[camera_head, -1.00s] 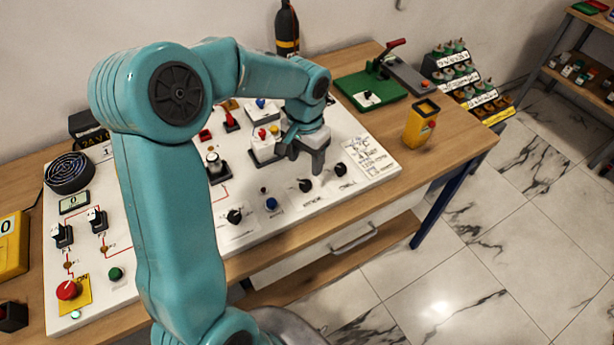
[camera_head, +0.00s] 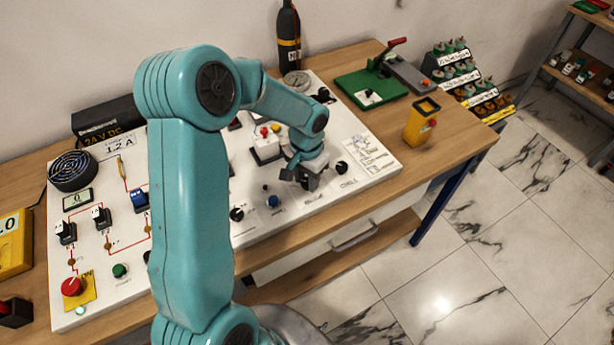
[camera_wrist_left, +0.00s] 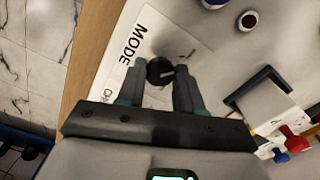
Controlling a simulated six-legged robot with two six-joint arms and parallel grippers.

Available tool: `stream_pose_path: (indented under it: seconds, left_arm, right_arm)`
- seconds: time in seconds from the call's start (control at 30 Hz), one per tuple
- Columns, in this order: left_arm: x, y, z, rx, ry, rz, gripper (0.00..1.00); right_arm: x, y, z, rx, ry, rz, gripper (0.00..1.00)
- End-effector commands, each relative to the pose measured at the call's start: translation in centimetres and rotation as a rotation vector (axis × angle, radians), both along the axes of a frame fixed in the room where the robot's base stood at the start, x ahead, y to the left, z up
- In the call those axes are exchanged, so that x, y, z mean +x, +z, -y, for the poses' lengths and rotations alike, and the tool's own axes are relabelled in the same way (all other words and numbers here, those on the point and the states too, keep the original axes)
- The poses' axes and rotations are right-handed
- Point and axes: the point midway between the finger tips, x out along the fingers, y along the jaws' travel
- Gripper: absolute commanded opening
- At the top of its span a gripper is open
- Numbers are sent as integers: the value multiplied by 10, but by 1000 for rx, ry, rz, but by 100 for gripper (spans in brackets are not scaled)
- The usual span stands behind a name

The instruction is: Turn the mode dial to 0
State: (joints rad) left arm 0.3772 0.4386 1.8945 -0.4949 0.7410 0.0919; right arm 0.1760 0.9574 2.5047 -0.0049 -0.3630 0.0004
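The mode dial (camera_wrist_left: 160,72) is a round black knob with a pale pointer line, next to the printed word MODE on the white panel (camera_wrist_left: 100,80). In the left wrist view my left gripper (camera_wrist_left: 165,78) has its two grey fingers apart, one on each side of the dial. I cannot tell whether they touch it. The numbers around the dial are too small or hidden to read. My right gripper is not in view.
Another black knob (camera_head: 341,168) is close to the right. A yellow box (camera_head: 422,123) is on the table further right.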

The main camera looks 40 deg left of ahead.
Motion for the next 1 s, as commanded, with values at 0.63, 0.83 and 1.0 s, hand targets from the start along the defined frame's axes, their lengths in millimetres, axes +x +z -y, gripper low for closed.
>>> stream_pose_path:
  seconds: [0.63, 0.83, 1.0]
  left_arm:
    - [3, 0, 1, 0, -258, 10, 5]
    - [3, 0, 1, 1, -440, 9, 5]
    - [3, 0, 1, 0, -584, 9, 5]
  right_arm:
    - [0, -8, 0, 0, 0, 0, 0]
    - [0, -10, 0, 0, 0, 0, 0]
    - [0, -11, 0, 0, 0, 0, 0]
